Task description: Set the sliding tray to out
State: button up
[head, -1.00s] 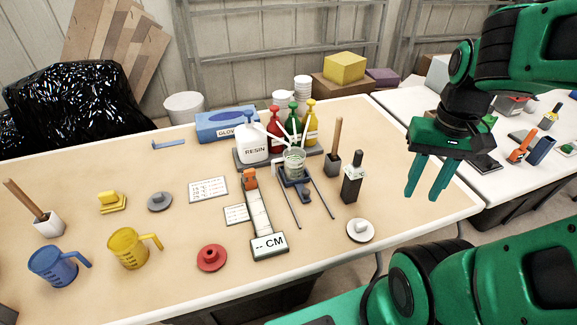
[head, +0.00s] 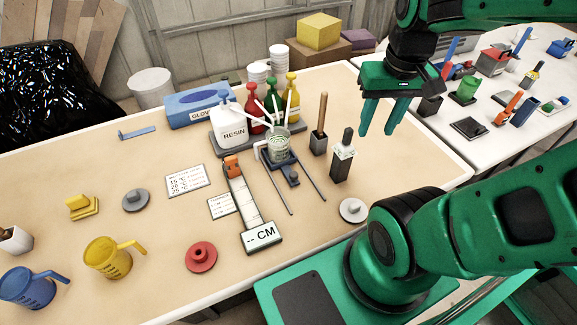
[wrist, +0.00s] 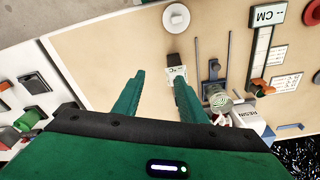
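The sliding tray (head: 286,170) is a small dark grey carriage with a knob at its front, between two thin dark rails (head: 312,182).
A white round lid (head: 352,210) lies near the front edge. The bench between the rails' front ends is clear.

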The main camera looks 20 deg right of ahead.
jog(key=w+a+n+t, duration=0.2)
jog(key=w+a+n, duration=0.2)
jog(key=w+a, duration=0.35)
jog(key=n+g+h, duration=0.3)
jog(key=n+g, duration=0.3)
jog(key=n, duration=0.3)
send_over(294, 173)
jog(key=w+a, duration=0.3)
jog(key=a, duration=0.1)
notch_tip(294, 173, down, 8)
jog(key=x, duration=1)
jog(key=shift+d+f, duration=0.1)
jog(key=shift+f, duration=0.2)
jog(key=shift+c, duration=0.7)
grip_shut()
